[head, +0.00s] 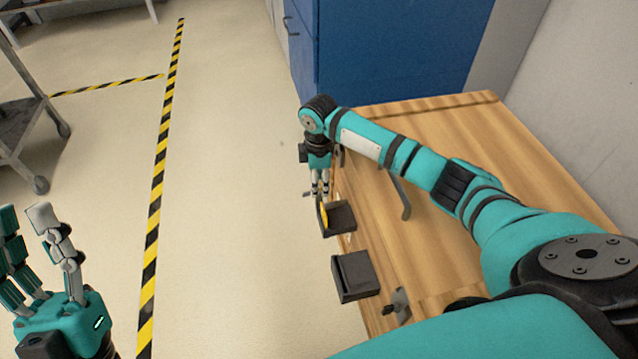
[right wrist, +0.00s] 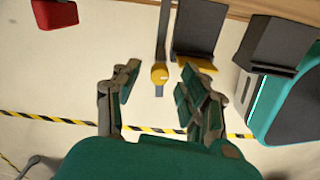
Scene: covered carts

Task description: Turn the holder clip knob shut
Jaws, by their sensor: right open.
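In the right wrist view, a round yellow knob (right wrist: 159,73) sits on a narrow grey bar (right wrist: 164,35), which I take for the holder clip. My right gripper (right wrist: 157,88) is open, with a finger on each side of the knob; I cannot tell whether either touches it. In the head view, my right gripper (head: 320,193) hangs at the cart's left side, just above a dark holder (head: 340,218) with a yellow part. The knob cannot be made out clearly there. My left gripper (head: 27,212) is open and empty at the lower left, away from the cart.
The wooden cart top (head: 470,130) lies beneath my right arm. A second dark box (head: 355,277) sticks out from its side, nearer me. A red block (right wrist: 55,14) shows in the right wrist view. A blue cabinet (head: 390,45) stands behind.

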